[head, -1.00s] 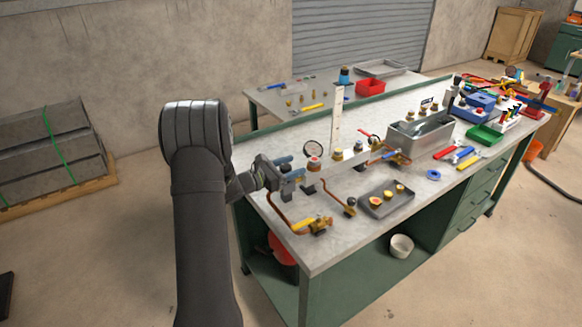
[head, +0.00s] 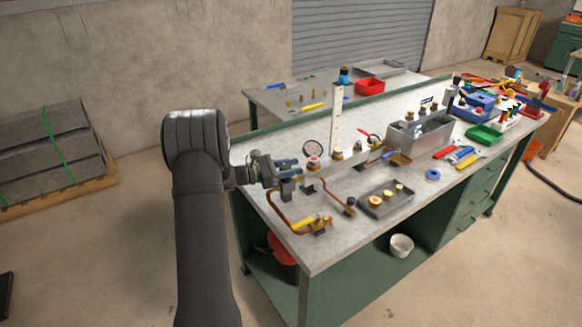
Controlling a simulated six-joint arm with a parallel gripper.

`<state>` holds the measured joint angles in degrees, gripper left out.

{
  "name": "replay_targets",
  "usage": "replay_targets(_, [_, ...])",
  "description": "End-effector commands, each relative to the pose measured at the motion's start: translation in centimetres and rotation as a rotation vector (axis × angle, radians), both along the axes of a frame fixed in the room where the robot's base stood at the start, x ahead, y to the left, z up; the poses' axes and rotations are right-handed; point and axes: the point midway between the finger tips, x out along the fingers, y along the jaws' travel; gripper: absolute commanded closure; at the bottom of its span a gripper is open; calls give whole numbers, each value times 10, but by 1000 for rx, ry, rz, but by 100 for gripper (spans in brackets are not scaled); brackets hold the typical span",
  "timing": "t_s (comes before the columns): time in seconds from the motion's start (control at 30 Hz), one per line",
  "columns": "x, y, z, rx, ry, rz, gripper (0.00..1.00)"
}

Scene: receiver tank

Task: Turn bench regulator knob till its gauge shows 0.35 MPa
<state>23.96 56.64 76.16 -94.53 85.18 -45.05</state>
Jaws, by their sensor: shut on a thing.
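My gripper (head: 290,168) is at the left end of the pipe line on the bench, reaching in from the left. Its blue-grey fingers are shut on the bench regulator knob, which is mostly hidden between them. A grey regulator body (head: 288,190) shows just below the fingers. The round white gauge (head: 313,148) with a dark rim stands behind and right of the fingers. Its needle and marks are too small to read.
A red-topped fitting (head: 313,162) sits close right of my fingers. Copper pipe with a yellow-handled valve (head: 312,223) runs in front. A grey tray (head: 376,204) with brass parts, a metal tank (head: 408,139) and an upright white plate (head: 337,118) stand further right.

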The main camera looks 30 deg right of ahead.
Motion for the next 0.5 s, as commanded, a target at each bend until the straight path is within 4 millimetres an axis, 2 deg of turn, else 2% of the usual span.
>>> replay_targets(0.4, [0,1,1,0,-2,-52,88])
replay_targets(0.43, [0,1,1,0,-2,-52,63])
replay_targets(0.5, [0,1,1,0,-2,-51,49])
